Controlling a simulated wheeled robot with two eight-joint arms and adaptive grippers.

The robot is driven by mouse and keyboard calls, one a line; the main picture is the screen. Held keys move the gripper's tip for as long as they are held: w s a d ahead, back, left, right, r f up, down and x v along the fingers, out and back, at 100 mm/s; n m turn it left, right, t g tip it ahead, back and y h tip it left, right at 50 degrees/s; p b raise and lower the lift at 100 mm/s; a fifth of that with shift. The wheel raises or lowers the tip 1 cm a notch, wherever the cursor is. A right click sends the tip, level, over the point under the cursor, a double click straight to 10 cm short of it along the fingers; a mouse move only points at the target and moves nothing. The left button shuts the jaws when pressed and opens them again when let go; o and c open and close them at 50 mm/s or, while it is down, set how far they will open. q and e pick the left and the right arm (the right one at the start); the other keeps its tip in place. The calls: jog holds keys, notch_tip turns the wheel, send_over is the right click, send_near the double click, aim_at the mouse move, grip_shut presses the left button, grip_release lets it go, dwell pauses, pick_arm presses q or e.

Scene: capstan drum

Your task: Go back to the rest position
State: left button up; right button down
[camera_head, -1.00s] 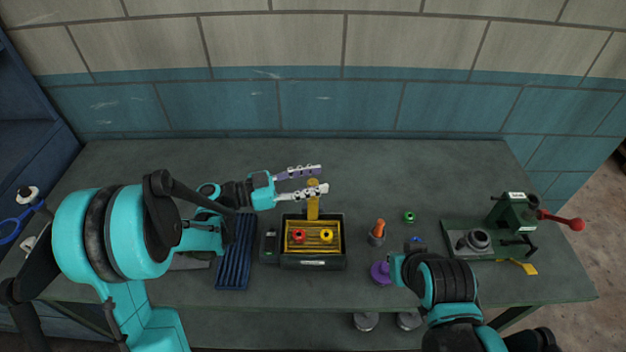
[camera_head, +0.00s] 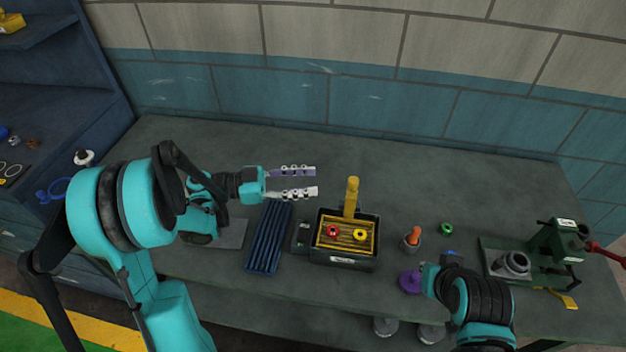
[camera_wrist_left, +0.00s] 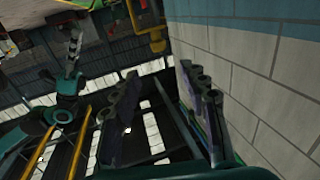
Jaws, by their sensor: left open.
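My left gripper (camera_head: 315,181) is open and empty in the head view. It is left of the upright yellow handle (camera_head: 351,195) behind the black box (camera_head: 345,261), and its jaws point right. The left wrist view shows its two dark fingers (camera_wrist_left: 160,88) spread apart with nothing between them. My right arm (camera_head: 475,303) comes in from the bottom right. Its wrist end is close to the purple knob (camera_head: 410,281); its fingers are hidden, so I cannot tell how they stand.
The box holds a red ring (camera_head: 333,231) and a yellow ring (camera_head: 360,235). A ribbed blue tray (camera_head: 268,238) lies left of it. An orange-topped peg (camera_head: 413,238), a green nut (camera_head: 446,229) and a green machine (camera_head: 556,242) stand right. The back of the bench (camera_head: 420,175) is clear.

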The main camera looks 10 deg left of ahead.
dwell(0.4)
pick_arm(q)
jog(key=s+d+f+n+y, duration=0.35)
jog(key=s+n+y, duration=0.25)
jog(key=n+y, duration=0.3)
jog(key=s+a+f+n+t+y, duration=0.1)
jog(key=s+a+n+t+y, duration=0.1)
jog(key=s+a+n+y, duration=0.4)
jog(key=s+a+y, duration=0.2)
jog(key=s+a, duration=0.1)
jog(key=shift+s+a+f+t, duration=0.15)
jog(key=shift+s+a+t, duration=0.05)
jog(key=shift+t, duration=0.1)
